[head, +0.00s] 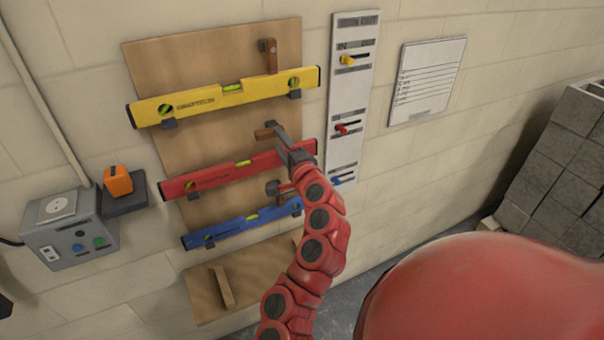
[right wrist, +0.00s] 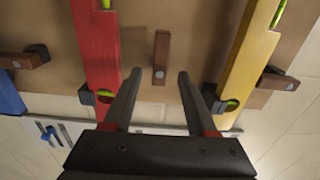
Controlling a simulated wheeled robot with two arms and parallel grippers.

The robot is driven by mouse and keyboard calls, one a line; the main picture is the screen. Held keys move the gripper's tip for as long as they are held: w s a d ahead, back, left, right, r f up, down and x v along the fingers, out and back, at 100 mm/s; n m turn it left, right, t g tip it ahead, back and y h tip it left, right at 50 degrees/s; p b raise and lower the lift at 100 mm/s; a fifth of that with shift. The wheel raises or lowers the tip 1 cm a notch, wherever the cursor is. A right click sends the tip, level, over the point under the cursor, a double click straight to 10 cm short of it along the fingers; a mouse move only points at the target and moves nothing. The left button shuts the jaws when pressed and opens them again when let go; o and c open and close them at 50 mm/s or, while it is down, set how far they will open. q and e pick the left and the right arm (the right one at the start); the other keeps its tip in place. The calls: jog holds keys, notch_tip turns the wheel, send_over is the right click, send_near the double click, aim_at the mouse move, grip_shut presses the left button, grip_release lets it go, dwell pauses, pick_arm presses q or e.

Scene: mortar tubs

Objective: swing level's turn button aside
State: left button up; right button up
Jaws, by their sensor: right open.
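A brown wooden turn button (head: 265,133) sits on the board just above the red level (head: 225,173). In the right wrist view this turn button (right wrist: 161,57) lies parallel to the red level (right wrist: 97,45), in the gap between it and the yellow level (right wrist: 246,60). My right gripper (right wrist: 158,74) is open, with one fingertip on each side of the button's lower end; I cannot tell whether they touch it. In the head view my right gripper (head: 284,138) partly hides the red level's right end. My left gripper is not in view.
Another turn button (head: 268,55) stands upright at the yellow level (head: 225,96). The blue level (head: 243,223) hangs below, partly behind my right arm. A white panel with coloured sliders (head: 351,90) is right of the board. A grey socket box (head: 70,228) is at left; grey blocks (head: 560,165) at right.

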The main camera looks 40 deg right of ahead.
jog(key=p+v, duration=1.1)
jog(key=v, duration=0.2)
jog(key=shift+s, duration=0.35)
jog(key=shift+f, duration=0.1)
